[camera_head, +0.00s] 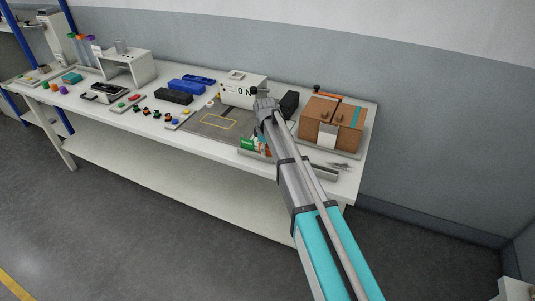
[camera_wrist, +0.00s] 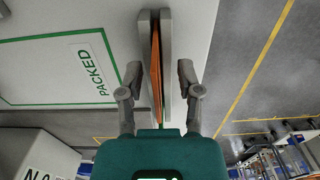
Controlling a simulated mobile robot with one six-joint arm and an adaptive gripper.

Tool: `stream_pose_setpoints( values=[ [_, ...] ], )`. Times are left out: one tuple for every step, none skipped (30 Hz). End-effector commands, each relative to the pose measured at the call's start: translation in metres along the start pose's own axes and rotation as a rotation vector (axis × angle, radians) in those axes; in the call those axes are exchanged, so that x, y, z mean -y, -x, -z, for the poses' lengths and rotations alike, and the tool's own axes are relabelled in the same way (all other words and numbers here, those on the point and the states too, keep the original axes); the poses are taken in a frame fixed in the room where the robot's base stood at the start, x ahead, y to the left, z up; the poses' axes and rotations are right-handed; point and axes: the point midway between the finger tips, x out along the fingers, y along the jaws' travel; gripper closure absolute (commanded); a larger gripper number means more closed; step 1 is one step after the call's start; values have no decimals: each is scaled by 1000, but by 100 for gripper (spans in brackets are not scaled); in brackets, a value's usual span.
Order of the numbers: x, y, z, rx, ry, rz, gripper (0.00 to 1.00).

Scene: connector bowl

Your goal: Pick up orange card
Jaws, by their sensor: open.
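The orange card (camera_wrist: 156,72) shows edge-on in the wrist view as a thin orange strip. It stands in a narrow grey holder (camera_wrist: 166,60), between the holder's two pale walls. My gripper (camera_wrist: 159,76) is open, with one finger on each side of the card and holder. A gap shows between each finger and the holder, wider on the right. In the head view my gripper (camera_head: 265,104) is over the right half of the table, and I cannot make out the card there.
A green-outlined area marked PACKED (camera_wrist: 70,70) lies left of the holder. A white lettered box (camera_head: 244,90) stands close behind my gripper. A brown carton (camera_head: 316,112) is to the right. Small coloured parts and blue bins (camera_head: 188,86) lie to the left.

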Motion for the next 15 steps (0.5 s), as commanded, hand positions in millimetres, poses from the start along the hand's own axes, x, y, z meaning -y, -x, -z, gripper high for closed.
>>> stream_pose_setpoints(
  values=[
    [0,0,0,0,0,0,54],
    [0,0,0,0,0,0,54],
    [0,0,0,0,0,0,54],
    [0,0,0,0,0,0,54],
    [0,0,0,0,0,0,54],
    [0,0,0,0,0,0,62],
    [0,0,0,0,0,0,67],
    [0,0,0,0,0,0,73],
    [0,0,0,0,0,0,80],
    [0,0,0,0,0,0,86],
    [0,0,0,0,0,0,91],
    [0,0,0,0,0,0,99],
    [0,0,0,0,0,0,100],
    [0,0,0,0,0,0,100],
    [0,0,0,0,0,0,100]
  ],
)
